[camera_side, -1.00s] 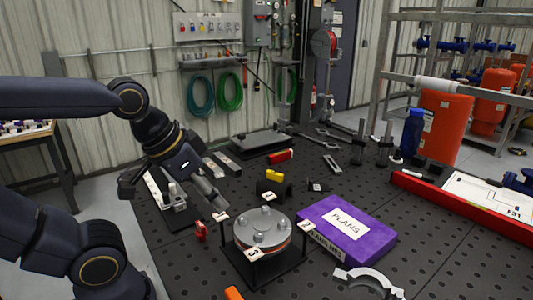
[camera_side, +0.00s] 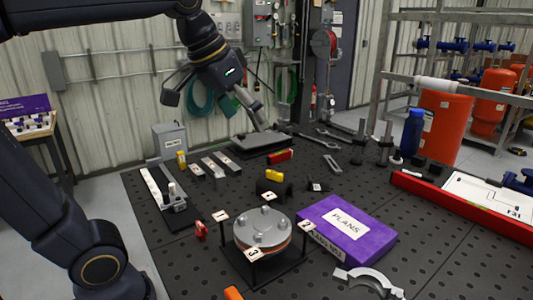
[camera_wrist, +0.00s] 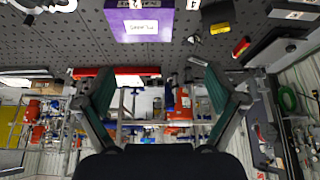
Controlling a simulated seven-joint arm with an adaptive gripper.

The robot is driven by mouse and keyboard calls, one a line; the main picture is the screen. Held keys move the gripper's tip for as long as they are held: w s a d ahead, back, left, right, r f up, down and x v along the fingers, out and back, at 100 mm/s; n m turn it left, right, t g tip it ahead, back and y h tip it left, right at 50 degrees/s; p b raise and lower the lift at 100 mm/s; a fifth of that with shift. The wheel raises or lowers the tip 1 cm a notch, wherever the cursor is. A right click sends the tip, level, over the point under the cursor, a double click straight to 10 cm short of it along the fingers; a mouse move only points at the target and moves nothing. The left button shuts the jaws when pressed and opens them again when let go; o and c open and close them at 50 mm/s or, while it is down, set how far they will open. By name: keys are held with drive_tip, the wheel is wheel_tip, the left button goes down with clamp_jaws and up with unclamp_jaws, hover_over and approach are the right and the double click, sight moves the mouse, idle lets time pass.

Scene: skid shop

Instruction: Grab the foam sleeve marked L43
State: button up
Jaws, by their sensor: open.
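I cannot read the mark L43 on anything, so I cannot tell for sure which thing is the foam sleeve. A pale tube-like piece (camera_side: 437,84) lies along the rack rail at the right in the side view; its material and any mark are too small to make out. My gripper (camera_side: 217,103) is raised above the far left part of the bench, well apart from that piece. In the wrist view my gripper (camera_wrist: 160,92) has its two green-padded fingers spread, with nothing between them.
The dark perforated bench holds a bolted flange (camera_side: 263,229) on a stand, a purple PLANS box (camera_side: 346,228), a black saddle (camera_side: 273,188) and a grey metal box (camera_side: 170,138). A red tray (camera_side: 455,208), blue bottle (camera_side: 413,133) and orange tank (camera_side: 446,125) stand right.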

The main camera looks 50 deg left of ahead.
drive_tip(key=w+a+r+n+g, duration=0.15)
drive_tip(key=w+a, duration=0.25)
drive_tip(key=w, duration=0.5)
drive_tip(key=n+g, duration=0.2)
drive_tip(key=g, duration=0.2)
hover_over(275, 172)
wheel_tip(275, 172, down, 25)
drive_tip(key=shift+r, duration=0.15)
drive_tip(key=shift+f, duration=0.35)
wheel_tip(275, 172, down, 6)
drive_tip(key=shift+f, duration=0.1)
drive_tip(key=c, duration=1.3)
